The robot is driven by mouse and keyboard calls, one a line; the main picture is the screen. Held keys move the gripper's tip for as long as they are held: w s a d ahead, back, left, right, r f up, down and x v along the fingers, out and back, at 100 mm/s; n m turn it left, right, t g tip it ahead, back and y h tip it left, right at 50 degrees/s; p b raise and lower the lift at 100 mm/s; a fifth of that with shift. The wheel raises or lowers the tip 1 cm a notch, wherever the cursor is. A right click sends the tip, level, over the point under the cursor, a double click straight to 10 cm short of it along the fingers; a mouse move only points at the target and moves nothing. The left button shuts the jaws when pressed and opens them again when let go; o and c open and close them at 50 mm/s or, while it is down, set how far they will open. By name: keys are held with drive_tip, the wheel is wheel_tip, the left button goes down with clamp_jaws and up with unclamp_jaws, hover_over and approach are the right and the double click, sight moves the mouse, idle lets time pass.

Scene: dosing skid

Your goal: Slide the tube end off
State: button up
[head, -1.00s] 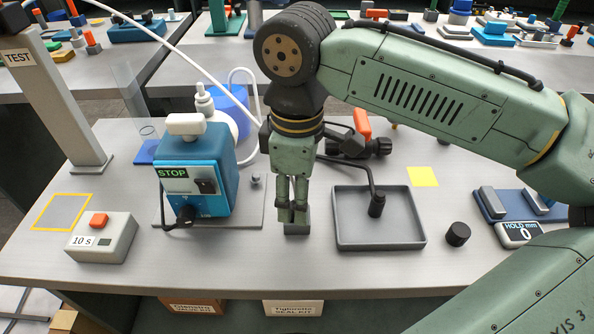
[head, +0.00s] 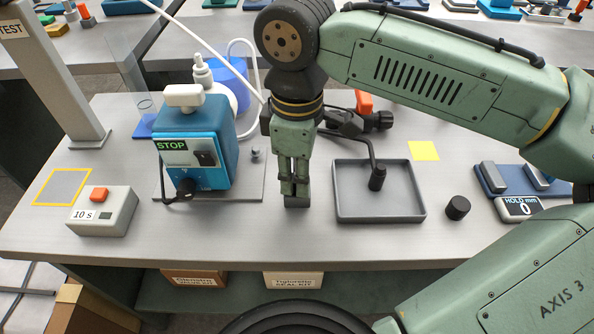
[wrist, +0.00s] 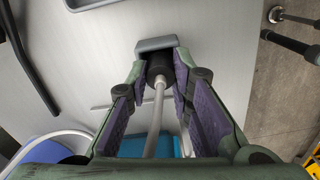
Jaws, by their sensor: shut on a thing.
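In the wrist view my gripper (wrist: 162,74) is shut on the black tube end (wrist: 158,62), with one padded finger on each side. A pale grey tube (wrist: 152,125) runs from the tube end back between the fingers toward the camera. The tube end is up against a small grey block (wrist: 156,44); whether it is still seated there cannot be told. In the head view my gripper (head: 294,190) points down over the grey block (head: 297,201) at the table's front, and the fingers hide the tube end.
A blue pump (head: 196,150) marked STOP stands left of my gripper. A grey tray (head: 378,215) lies close on the right, with a black lever hanging over it. A black cap (head: 457,208) and a 10 s button box (head: 103,212) stand further out.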

clamp_jaws()
drive_tip(key=shift+r, duration=0.1)
drive_tip(key=shift+r+p, duration=2.5)
drive_tip(key=shift+p, duration=0.25)
